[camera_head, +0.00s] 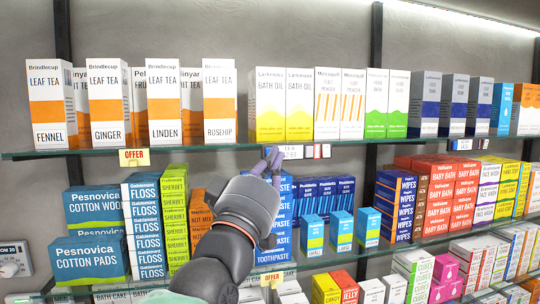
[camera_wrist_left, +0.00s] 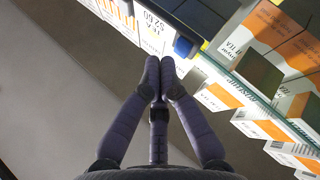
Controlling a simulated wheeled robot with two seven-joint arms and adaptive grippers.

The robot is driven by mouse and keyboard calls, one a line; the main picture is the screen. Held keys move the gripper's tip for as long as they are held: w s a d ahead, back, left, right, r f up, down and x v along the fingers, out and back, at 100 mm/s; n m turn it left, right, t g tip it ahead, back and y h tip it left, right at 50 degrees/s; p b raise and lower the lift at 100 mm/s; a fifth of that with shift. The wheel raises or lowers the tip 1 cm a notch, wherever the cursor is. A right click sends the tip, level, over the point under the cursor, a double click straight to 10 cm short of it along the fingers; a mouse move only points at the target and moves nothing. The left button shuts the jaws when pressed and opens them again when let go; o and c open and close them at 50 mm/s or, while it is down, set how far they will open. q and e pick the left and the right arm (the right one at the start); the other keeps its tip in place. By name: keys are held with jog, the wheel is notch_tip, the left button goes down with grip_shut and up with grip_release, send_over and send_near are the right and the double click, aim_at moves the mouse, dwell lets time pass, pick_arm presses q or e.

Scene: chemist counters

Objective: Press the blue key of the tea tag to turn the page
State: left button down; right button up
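The tea tag (camera_head: 293,152) is a small white price tag on the front edge of the upper glass shelf, partly covered by my fingers. Its blue key (camera_head: 267,151) is at the tag's left end, just above my fingertips. In the left wrist view the tag (camera_wrist_left: 152,32) appears turned over, and the blue key (camera_wrist_left: 184,46) is just beyond and right of the fingertips. My left gripper (camera_head: 272,162) points up at the key with its fingers together and nothing between them. Contact with the key cannot be told. My right gripper is in neither view.
Tea cartons (camera_head: 106,105) and bath oil boxes (camera_head: 270,105) stand along the upper glass shelf (camera_head: 200,149). A yellow offer tag (camera_head: 134,157) hangs left of the tea tag. The wrist view shows open floor at left.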

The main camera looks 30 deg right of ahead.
pick_arm(q)
jog(key=s, duration=0.2)
jog(key=s+a+b, duration=0.1)
jog(key=s, duration=0.2)
jog(key=shift+a, duration=0.1)
jog(key=shift+w, duration=0.1)
dwell(0.9)
